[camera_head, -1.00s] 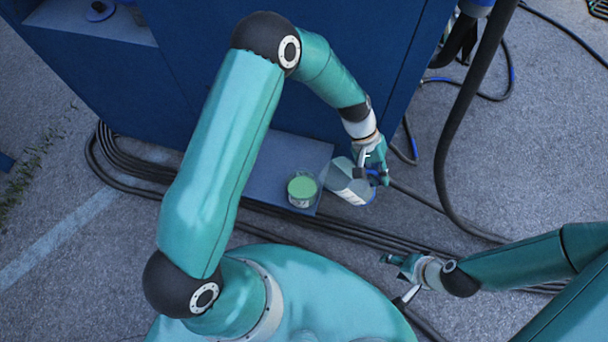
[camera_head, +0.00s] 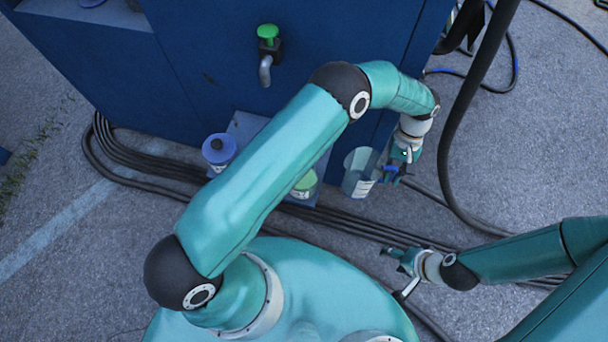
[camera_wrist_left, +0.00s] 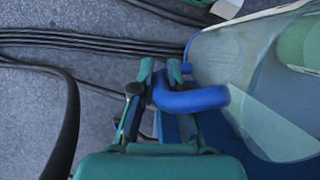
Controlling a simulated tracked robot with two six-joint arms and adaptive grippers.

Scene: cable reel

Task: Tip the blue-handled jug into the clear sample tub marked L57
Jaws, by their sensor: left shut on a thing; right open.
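My left gripper (camera_head: 397,168) is shut on the blue handle of the clear jug (camera_head: 360,174). The jug is roughly upright, its open mouth facing up, at the right of the low shelf. In the left wrist view, the jug (camera_wrist_left: 270,115) fills the right side and its blue handle (camera_wrist_left: 190,98) lies between the fingers. A clear tub with green in it (camera_head: 305,185) stands left of the jug, partly hidden by my left arm. Its green (camera_wrist_left: 298,42) also shows in the wrist view. I cannot read its label. My right gripper (camera_head: 392,256) is open and empty, lower right.
A blue-topped container (camera_head: 218,152) stands at the left of the shelf (camera_head: 248,124). A tap with a green handle (camera_head: 268,48) juts from the blue cabinet (camera_head: 210,85) above. Black cables (camera_head: 150,170) run along the ground; a thick hose (camera_head: 462,130) hangs right of my left gripper.

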